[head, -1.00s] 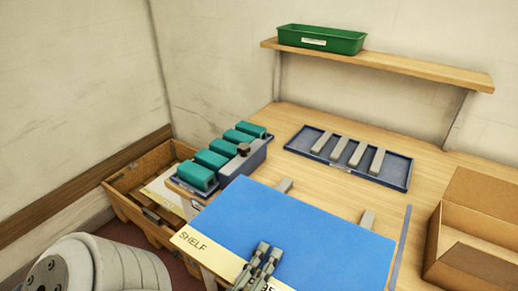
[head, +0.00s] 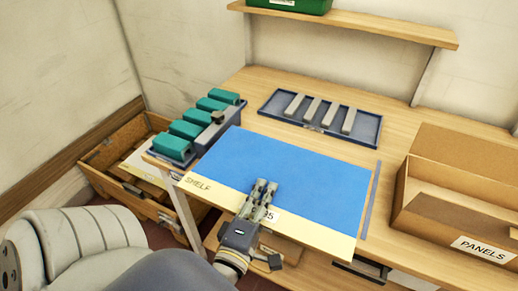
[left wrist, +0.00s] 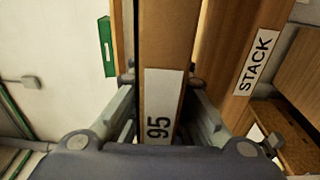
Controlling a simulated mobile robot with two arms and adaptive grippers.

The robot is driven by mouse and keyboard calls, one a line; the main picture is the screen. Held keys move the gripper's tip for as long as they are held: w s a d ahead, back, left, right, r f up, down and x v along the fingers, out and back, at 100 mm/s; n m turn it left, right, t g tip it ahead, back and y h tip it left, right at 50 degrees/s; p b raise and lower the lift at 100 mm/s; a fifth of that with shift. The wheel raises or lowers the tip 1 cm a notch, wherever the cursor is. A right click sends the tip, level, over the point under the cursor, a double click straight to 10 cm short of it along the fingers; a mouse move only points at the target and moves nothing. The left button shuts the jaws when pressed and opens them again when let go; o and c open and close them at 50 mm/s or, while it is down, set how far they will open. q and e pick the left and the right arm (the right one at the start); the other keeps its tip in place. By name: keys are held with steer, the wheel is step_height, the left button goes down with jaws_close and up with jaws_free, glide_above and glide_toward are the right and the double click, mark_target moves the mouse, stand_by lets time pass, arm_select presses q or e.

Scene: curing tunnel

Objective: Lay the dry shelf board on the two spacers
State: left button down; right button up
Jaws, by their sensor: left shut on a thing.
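The shelf board (head: 285,170) has a blue top and a pale front strip marked SHELF. It lies broadly level over the front of the wooden bench. My left gripper (head: 262,188) is shut on the middle of its front edge, beside the 95 label. In the left wrist view the gripper (left wrist: 162,105) has the board edge (left wrist: 168,45) between its fingers. The two spacers are hidden, apparently under the board, so I cannot tell whether it touches them. My right gripper is out of view.
A blue tray with several grey bars (head: 322,113) sits behind the board. Several teal blocks (head: 190,134) stand at its left, near a wooden crate (head: 128,160). A cardboard PANELS box (head: 455,205) stands at the right. A wall shelf (head: 375,27) is above.

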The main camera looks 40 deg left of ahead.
mark_target(279, 167)
arm_select(q)
steer(key=shift+p+x, duration=0.75)
steer(key=shift+x, duration=1.7)
steer(key=shift+d+p+x, duration=0.15)
steer(key=shift+p+x, duration=0.05)
steer(key=shift+x, duration=0.7)
steer(key=shift+d+p+x, duration=0.15)
steer(key=shift+x, duration=0.7)
steer(key=shift+w+f+b, duration=0.1)
steer(key=shift+f+b, duration=0.75)
steer(key=shift+f, duration=0.65)
steer(key=shift+f+b, duration=0.3)
steer(key=shift+f, duration=0.1)
steer(key=c, duration=1.5)
jaws_free()
steer(key=shift+f, duration=0.1)
steer(key=shift+f, duration=0.1)
